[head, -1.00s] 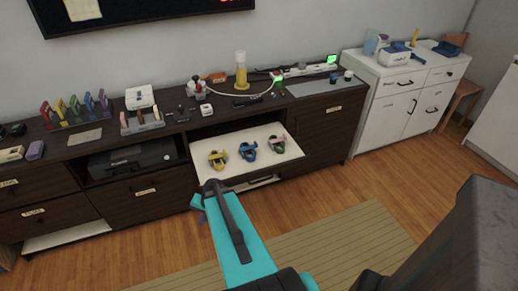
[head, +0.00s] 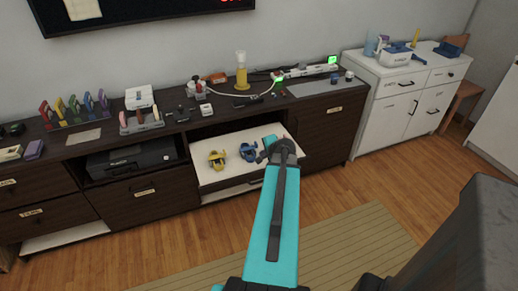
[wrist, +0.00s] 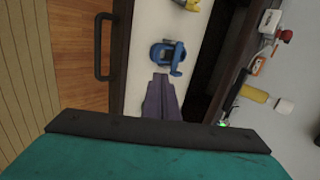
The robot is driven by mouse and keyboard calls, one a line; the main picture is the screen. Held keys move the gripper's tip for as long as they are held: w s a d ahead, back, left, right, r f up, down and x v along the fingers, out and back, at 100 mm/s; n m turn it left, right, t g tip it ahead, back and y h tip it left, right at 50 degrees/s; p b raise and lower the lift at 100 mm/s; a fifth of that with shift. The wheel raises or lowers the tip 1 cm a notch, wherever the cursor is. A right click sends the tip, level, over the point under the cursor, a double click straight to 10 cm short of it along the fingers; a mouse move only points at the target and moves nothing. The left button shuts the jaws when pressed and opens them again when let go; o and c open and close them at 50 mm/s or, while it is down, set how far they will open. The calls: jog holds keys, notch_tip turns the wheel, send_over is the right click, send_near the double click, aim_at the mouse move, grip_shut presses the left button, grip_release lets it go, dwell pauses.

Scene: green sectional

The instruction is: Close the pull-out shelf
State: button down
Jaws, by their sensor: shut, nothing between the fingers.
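The pull-out shelf (head: 232,140) is a white board drawn out from the dark wood sideboard. A yellow device (head: 217,160) and a blue device (head: 248,152) stand on it; the blue one also shows in the wrist view (wrist: 168,55). My gripper (head: 260,157) is over the right part of the shelf, pointing left. In the wrist view its fingers (wrist: 161,78) are shut and empty, with their tips close to the blue device; I cannot tell whether they touch. A dark bar handle (wrist: 104,45) stands at the shelf's front side.
The sideboard top (head: 185,127) is crowded with small tools and a yellow bottle (head: 241,72). A black printer-like box (head: 132,158) sits in the bay to the left. A white cabinet (head: 400,90) stands at the right. The floor in front is clear, with a striped rug (head: 350,245).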

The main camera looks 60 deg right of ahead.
jog(key=shift+s+d+r+m+h, duration=0.2)
jog(key=shift+s+d+r, duration=0.15)
jog(key=shift+s+d, duration=0.15)
jog(key=shift+s+d+r+m+h, duration=0.1)
jog(key=shift+s+d+r+m, duration=0.1)
jog(key=shift+s+d+r, duration=0.25)
jog(key=shift+w+d+f, duration=0.15)
jog(key=shift+w+f, duration=0.05)
jog(key=shift+p+x, duration=0.85)
jog(key=shift+x, duration=4.05)
jog(key=shift+w+d+p, duration=0.35)
jog(key=shift+w+d, duration=0.25)
jog(key=shift+w, duration=0.25)
jog(key=shift+w+d+p, duration=0.3)
jog(key=shift+w+d, duration=0.25)
jog(key=shift+w, duration=0.25)
